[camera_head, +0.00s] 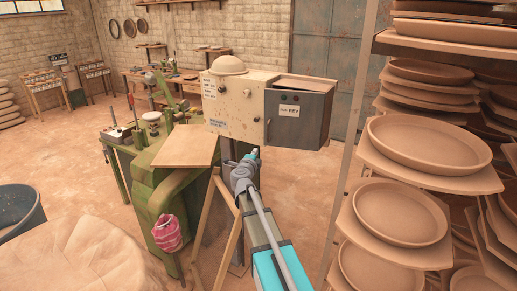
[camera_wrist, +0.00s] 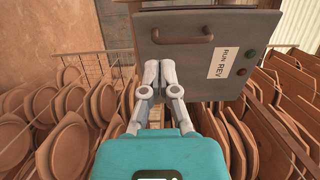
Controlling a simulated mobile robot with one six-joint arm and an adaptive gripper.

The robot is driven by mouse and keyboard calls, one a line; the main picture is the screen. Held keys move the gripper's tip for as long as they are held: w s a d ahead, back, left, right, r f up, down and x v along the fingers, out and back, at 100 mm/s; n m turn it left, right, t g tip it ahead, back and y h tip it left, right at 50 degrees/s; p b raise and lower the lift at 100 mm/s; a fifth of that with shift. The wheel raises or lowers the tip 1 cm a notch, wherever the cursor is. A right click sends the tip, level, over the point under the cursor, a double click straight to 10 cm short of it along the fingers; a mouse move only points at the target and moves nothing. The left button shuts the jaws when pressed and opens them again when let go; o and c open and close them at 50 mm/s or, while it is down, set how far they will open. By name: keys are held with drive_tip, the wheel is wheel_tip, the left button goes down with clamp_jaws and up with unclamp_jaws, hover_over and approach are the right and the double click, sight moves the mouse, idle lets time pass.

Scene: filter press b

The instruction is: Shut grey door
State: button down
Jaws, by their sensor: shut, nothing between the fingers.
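The grey door (camera_head: 300,119) is on the right part of a cream control box (camera_head: 236,105) in the head view. It carries a white label and small buttons. In the wrist view the door (camera_wrist: 205,62) fills the upper middle, with a curved handle (camera_wrist: 182,38) at its upper left and a red and a green button at its right. I cannot tell how far it stands open. My gripper (camera_wrist: 158,66) is shut and empty, its fingertips just below the handle in the picture; contact is not clear. In the head view my gripper (camera_head: 253,153) is below and left of the door.
A rack of clay plates (camera_head: 410,150) stands close on the right. A green machine (camera_head: 170,200) with a pink cloth (camera_head: 167,233) and a tilted board (camera_head: 185,147) is at left. A blue-grey metal door (camera_head: 335,50) is at the back wall. Floor is open behind the box.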

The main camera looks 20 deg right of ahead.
drive_tip(key=x, duration=1.3)
drive_tip(key=shift+w+d, duration=0.2)
drive_tip(key=shift+w, duration=0.05)
